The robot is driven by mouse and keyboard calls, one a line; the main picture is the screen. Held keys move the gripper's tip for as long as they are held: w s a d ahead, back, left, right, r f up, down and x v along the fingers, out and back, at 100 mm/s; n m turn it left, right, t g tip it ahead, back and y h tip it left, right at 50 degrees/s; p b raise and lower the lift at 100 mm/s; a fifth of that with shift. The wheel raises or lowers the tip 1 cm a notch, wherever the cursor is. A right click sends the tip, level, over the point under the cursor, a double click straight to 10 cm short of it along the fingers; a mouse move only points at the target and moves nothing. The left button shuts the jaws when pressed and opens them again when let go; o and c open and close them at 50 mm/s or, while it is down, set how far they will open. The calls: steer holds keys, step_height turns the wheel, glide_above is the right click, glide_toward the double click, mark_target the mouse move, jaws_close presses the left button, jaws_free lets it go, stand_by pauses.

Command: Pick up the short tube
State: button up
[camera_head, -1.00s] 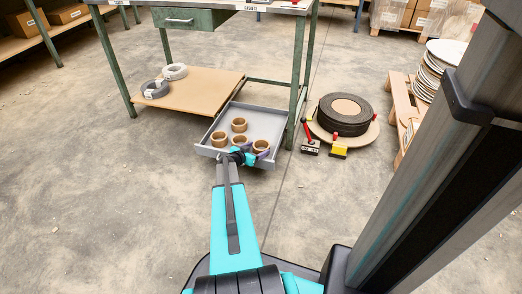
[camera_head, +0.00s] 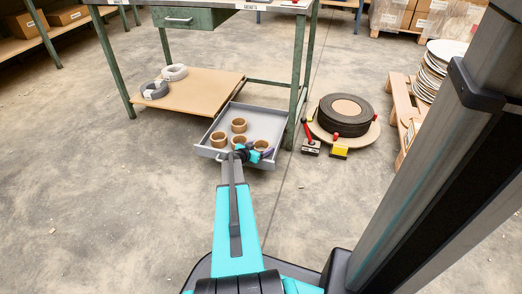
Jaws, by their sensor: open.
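Several short brown tubes stand in a grey tray (camera_head: 206,152). One short tube (camera_head: 239,125) is at the back, one (camera_head: 218,140) at the left, one (camera_head: 239,141) in the middle and one (camera_head: 261,145) at the front right. My gripper (camera_head: 262,154) is open over the tray's front right part, right by the front right tube and partly covering it. Whether the fingers touch or surround that tube is too small to tell. My arm comes in from below and hides part of the tray's front edge.
The tray sits on the floor by a green workbench (camera_head: 298,95), beside its leg and its low brown shelf (camera_head: 205,92). Grey rings (camera_head: 155,89) lie on that shelf. A dark coil (camera_head: 345,115) on a round board stands to the right, with red and yellow items. The near floor is clear.

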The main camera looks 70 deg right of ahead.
steer(key=c, duration=0.8)
steer(key=shift+r, duration=0.1)
step_height(320, 180, up, 10)
steer(key=p, duration=0.3)
steer(key=shift+p, duration=0.4)
steer(key=shift+w, duration=0.1)
